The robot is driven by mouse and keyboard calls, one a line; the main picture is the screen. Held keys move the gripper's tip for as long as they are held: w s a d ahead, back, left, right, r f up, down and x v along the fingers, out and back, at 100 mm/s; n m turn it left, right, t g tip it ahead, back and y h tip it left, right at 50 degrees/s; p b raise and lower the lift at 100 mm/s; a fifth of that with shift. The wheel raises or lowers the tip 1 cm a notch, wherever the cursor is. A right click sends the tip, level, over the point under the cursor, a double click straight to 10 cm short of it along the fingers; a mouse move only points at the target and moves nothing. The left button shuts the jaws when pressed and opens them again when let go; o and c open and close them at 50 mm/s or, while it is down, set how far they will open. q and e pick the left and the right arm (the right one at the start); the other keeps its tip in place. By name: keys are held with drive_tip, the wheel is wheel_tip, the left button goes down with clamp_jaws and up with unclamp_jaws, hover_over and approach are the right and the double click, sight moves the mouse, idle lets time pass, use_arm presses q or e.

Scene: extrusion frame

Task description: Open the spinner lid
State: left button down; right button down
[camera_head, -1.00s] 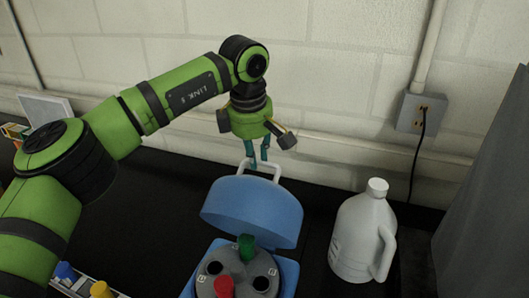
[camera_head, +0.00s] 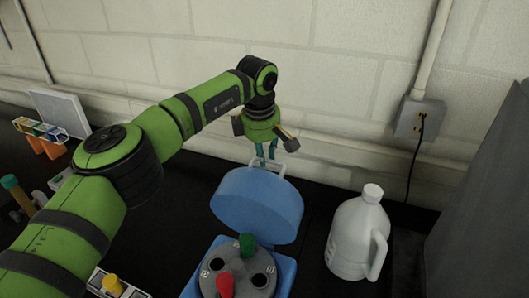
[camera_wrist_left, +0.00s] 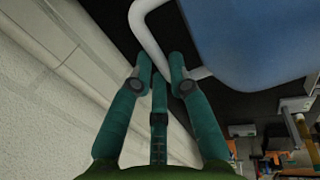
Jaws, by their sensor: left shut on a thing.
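The spinner has a blue body (camera_head: 286,275) and a blue lid (camera_head: 257,205), hinged at the back and standing raised well clear of the rotor. The grey rotor (camera_head: 240,281) is exposed, with a green-capped tube (camera_head: 247,246) and a red-capped tube (camera_head: 225,284) in it. The lid's white handle (camera_head: 283,169) is at its upper edge. My left gripper (camera_head: 266,161) is shut on the handle. In the left wrist view, its teal fingers (camera_wrist_left: 161,75) are at the white handle (camera_wrist_left: 151,30), beside the blue lid (camera_wrist_left: 250,45). My right gripper is not in view.
A white jug (camera_head: 354,238) stands right of the spinner. A wall outlet (camera_head: 412,119) with a black cord is behind it. A tube rack (camera_head: 40,132) and a white panel (camera_head: 60,112) are at the far left. The block wall is close behind my left gripper.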

use_arm(q)
drive_tip(key=shift+s+f, duration=0.15)
drive_tip(key=shift+f, duration=0.15)
drive_tip(key=c, duration=1.2)
unclamp_jaws()
drive_tip(key=shift+o, duration=0.2)
drive_tip(key=shift+r, duration=0.2)
drive_tip(key=shift+r, duration=0.25)
drive_tip(key=v, duration=1.1)
drive_tip(key=shift+r, duration=0.2)
